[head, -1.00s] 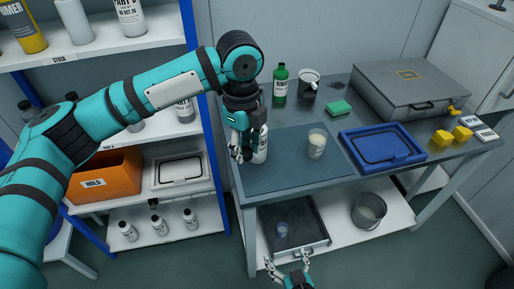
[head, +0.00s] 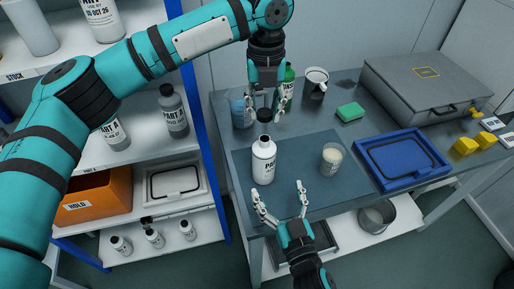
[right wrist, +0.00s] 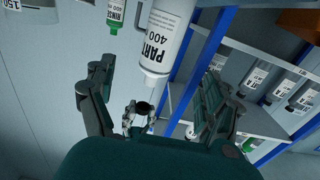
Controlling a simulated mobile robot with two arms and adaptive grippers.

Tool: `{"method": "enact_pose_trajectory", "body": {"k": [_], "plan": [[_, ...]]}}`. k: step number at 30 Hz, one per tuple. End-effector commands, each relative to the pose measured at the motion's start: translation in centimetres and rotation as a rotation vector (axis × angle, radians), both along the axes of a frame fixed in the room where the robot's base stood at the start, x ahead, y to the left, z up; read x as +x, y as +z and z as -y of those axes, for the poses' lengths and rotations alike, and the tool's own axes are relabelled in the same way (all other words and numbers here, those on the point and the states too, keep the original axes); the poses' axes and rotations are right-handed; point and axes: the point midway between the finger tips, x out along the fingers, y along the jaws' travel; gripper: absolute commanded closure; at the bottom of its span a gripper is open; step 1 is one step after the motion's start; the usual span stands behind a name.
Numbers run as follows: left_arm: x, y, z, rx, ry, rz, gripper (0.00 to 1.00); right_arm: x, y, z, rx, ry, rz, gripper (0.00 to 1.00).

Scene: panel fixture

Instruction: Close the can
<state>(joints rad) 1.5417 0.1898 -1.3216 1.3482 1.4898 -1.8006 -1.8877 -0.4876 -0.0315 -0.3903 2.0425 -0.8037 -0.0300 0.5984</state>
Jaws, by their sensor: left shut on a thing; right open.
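The can appears to be the white bottle (head: 264,165) labelled "PART", upright on the dark mat at the table's front left; its dark top shows. My left gripper (head: 264,117) is above it, shut on a small dark piece that looks like a cap (head: 264,115), apart from the bottle. My right gripper (head: 279,191) is open and empty in front of the bottle, near the table's front edge. In the right wrist view the bottle (right wrist: 163,38) hangs inverted in the picture beyond my open fingers (right wrist: 150,95), with the left gripper (right wrist: 140,118) below it.
A cup (head: 332,158) stands right of the bottle. A blue container (head: 238,114) and green bottle (head: 289,80) stand behind. A mug (head: 315,82), green sponge (head: 350,111), blue tray (head: 402,185) and grey case (head: 425,85) are farther right. A shelf (head: 140,215) borders the left.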

Motion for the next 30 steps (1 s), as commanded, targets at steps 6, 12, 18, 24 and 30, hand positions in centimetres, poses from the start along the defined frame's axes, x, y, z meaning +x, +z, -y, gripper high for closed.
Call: {"method": "enact_pose_trajectory", "body": {"k": [6, 12, 18, 24, 30], "plan": [[0.0, 0.1, 0.1, 0.0, -0.005, 0.0, 0.78, 0.0, 0.0, 0.0, 0.0, 0.0, 0.0, 0.14], [0.0, 0.0, 0.1, 0.0, -0.003, 0.0, 0.78, 0.0, 0.0, 0.0, 0.0, 0.0, 0.0, 0.14], [0.0, 0.0, 0.1, 0.0, -0.002, 0.0, 0.78, 1.6, 0.1, -0.5, -0.001, 0.002, 0.004, 0.14], [0.0, 0.0, 0.1, 0.0, -0.002, 0.0, 0.78, 5.1, 0.1, -1.7, -0.002, 0.001, 0.005, 0.14], [0.0, 0.0, 0.1, 0.0, -0.002, 0.0, 0.78, 8.6, 0.1, -2.8, 0.0, 0.001, 0.003, 0.14]]}}
